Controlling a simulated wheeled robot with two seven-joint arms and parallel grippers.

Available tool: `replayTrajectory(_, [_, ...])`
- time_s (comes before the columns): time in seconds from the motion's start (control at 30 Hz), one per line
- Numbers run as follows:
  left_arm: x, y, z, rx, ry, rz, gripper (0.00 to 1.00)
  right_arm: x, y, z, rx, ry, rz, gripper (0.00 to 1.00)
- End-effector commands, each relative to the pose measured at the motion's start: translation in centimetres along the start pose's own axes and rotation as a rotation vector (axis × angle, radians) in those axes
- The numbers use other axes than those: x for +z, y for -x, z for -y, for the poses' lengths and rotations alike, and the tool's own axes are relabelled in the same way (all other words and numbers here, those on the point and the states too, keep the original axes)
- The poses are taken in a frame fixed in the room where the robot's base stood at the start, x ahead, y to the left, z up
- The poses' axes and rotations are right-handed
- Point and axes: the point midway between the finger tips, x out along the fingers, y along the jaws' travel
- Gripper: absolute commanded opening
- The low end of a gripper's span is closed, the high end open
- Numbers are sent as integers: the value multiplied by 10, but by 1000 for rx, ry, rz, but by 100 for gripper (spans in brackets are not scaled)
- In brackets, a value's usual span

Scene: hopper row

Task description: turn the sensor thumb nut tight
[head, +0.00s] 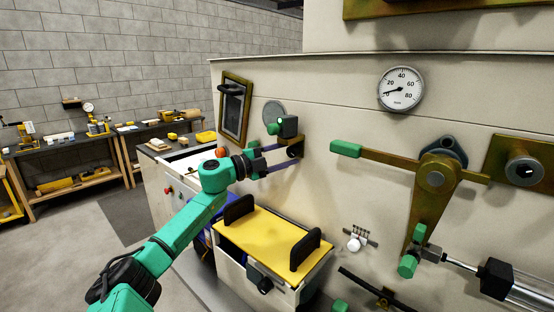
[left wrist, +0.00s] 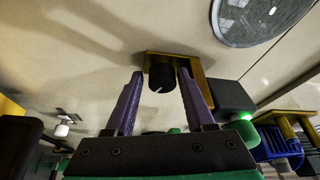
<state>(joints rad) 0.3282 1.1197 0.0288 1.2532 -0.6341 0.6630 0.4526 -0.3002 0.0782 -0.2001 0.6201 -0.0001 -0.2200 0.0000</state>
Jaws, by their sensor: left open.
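The sensor (head: 288,126) is a dark box with a green end on the machine wall; the left wrist view shows it too (left wrist: 232,96), with a lit green spot. A brass bracket (left wrist: 199,72) sits beside it. The thumb nut (left wrist: 161,77) is a round black knob with a pale mark, in front of the bracket. My left gripper (head: 287,157) reaches to the bracket. In the left wrist view its purple fingers (left wrist: 160,73) are open, one on each side of the nut, with gaps visible. The nut is hard to make out in the head view. My right gripper is out of view.
A brass lever (head: 385,160) with a green grip and a gauge (head: 400,89) are on the wall to the right. A dark framed window (head: 235,106) is left of the sensor.

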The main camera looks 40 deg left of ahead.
Motion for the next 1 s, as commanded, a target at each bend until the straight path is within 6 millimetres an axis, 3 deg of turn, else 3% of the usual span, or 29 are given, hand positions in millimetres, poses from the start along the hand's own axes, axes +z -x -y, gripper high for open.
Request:
replayTrajectory(0.27, [0, 1, 6, -51, 93, 1, 72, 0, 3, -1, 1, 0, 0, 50])
replayTrajectory(0.83, [-8, -2, 0, -528, 1249, -4, 72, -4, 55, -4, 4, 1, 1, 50])
replayTrajectory(0.9, [-8, 14, -18, -527, 1255, 3, 72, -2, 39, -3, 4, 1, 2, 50])
replayTrajectory(1.0, [-16, 36, -29, -523, 1253, 3, 72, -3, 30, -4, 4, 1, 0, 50])
